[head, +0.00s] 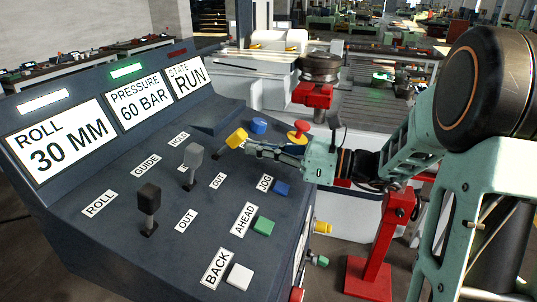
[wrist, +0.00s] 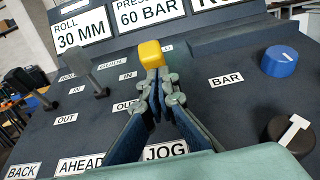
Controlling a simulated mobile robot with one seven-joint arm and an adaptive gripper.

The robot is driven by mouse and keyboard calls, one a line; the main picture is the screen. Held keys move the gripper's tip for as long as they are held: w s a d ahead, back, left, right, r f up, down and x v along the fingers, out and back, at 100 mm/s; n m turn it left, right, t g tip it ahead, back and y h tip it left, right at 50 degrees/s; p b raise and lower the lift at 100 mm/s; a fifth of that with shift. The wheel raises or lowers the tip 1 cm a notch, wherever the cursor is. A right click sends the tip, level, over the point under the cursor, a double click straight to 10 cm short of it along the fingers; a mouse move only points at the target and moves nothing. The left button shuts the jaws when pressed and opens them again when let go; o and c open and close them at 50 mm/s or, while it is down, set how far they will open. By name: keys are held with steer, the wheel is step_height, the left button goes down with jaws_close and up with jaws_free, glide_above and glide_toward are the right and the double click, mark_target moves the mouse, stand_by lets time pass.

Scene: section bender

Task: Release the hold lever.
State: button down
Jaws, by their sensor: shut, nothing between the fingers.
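The lever with the yellow knob (head: 237,138) stands on the sloping console, in line with the label that seems to read HOLD (head: 179,139). In the head view its short stem runs down and left from the knob, so it looks tilted. The yellow knob (wrist: 152,54) also shows in the wrist view, just beyond my fingertips; the stem is hidden behind them. My gripper (head: 249,149) is shut and empty, its tips at the right side of the knob in the head view. I cannot tell whether they touch it. The wrist view shows the fingertips (wrist: 158,76) together.
A grey lever (head: 192,162) and a black lever (head: 149,202) stand to the left. A blue knob (head: 258,126) and a red mushroom button (head: 299,131) lie beyond my gripper. Blue (head: 282,188), green (head: 263,226) and white (head: 239,274) buttons line the near right edge. The screen (head: 187,80) reads STATE RUN.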

steer(key=shift+a+r, duration=0.1)
steer(key=shift+r, duration=0.15)
